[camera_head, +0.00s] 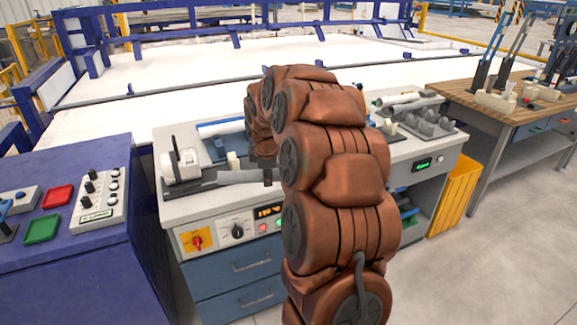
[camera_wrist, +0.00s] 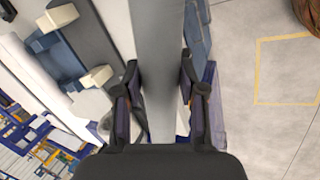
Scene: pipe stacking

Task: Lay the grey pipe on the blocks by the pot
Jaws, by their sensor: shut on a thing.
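The grey pipe (camera_wrist: 160,60) runs lengthwise between the two fingers of my gripper (camera_wrist: 160,95) in the wrist view, and they are shut on it. In the head view the grey pipe (camera_head: 240,177) sticks out to the left from my gripper (camera_head: 268,177), roughly level, over the front of the white workbench (camera_head: 185,211). My arm hides much of the gripper. Cream blocks (camera_wrist: 62,16) show left of the pipe in the wrist view, apart from it; one block (camera_head: 233,160) also shows behind the pipe in the head view. I cannot clearly make out the pot.
A white device (camera_head: 182,166) stands at the bench's left end. A blue-white pipe (camera_head: 220,127) lies at the back. Grey fittings (camera_head: 425,123) and pale pipes (camera_head: 408,101) lie on the right. A blue control console (camera_head: 75,265) stands left; a yellow bin (camera_head: 455,195) stands right.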

